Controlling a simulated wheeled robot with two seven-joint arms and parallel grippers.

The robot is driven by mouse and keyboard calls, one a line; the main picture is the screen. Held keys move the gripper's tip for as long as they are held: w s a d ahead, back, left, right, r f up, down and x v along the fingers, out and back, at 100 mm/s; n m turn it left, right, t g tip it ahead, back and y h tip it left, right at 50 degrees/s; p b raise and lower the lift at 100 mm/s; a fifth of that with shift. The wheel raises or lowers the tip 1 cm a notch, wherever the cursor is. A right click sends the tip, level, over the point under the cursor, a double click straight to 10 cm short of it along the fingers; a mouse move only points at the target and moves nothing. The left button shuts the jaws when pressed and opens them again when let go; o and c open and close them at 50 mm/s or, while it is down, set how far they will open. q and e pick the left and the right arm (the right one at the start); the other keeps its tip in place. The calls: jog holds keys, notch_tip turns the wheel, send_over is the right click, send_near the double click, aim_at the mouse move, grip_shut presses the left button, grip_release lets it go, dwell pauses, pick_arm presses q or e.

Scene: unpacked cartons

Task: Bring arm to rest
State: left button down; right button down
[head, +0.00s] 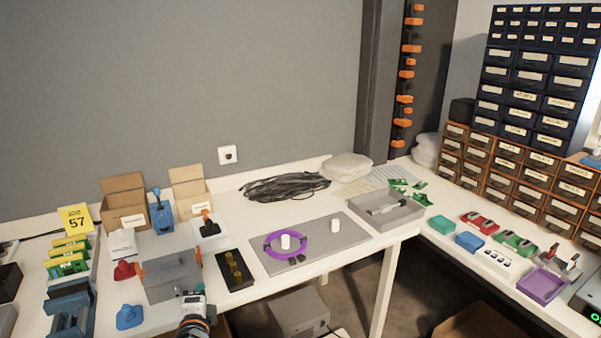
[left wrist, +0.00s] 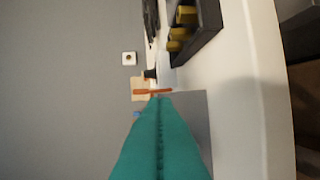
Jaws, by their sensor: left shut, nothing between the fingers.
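My left gripper (head: 193,300) shows at the bottom of the head view as a small white, black and orange end. It is just in front of the grey bin with orange handles (head: 171,274), over the front part of the table. In the left wrist view its teal fingers (left wrist: 160,98) are together, with nothing between them. I cannot tell whether it touches the bin. My right gripper is in neither view.
A black tray with yellow-brown pieces (head: 234,270) is right of the bin. A grey mat (head: 350,228) holds a purple ring (head: 270,247) and white cylinders. Open cartons (head: 124,187) stand behind the bin.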

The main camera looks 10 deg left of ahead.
pick_arm(q)
jog(key=s+d+f+n+g, duration=0.1)
jog(key=s+f+n+g, duration=0.25)
jog(key=s, duration=0.45)
jog(key=s+d+f+n+g, duration=0.1)
jog(key=s+f+n+g, duration=0.15)
jog(key=s+n, duration=0.4)
jog(key=s+d+n+g+h, duration=0.2)
jog(key=s+d+g+h, duration=0.15)
jog(key=s, duration=0.75)
jog(key=s+d+n+g+h, duration=0.1)
jog(key=s+d+g+h, duration=0.2)
jog(key=s, duration=0.8)
notch_tip(320, 180, down, 24)
jog(key=d+g+y+p, duration=0.1)
jog(key=y+p, duration=0.1)
jog(key=s+a+f+g+p, duration=0.1)
jog(key=s+a+f+p, duration=0.1)
jog(key=s+f, duration=1.3)
jog(key=shift+s+a, duration=0.35)
jog(key=shift+s, duration=0.65)
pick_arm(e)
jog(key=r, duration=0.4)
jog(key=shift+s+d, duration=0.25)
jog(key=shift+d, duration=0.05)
pick_arm(q)
jog(key=shift+f, duration=0.1)
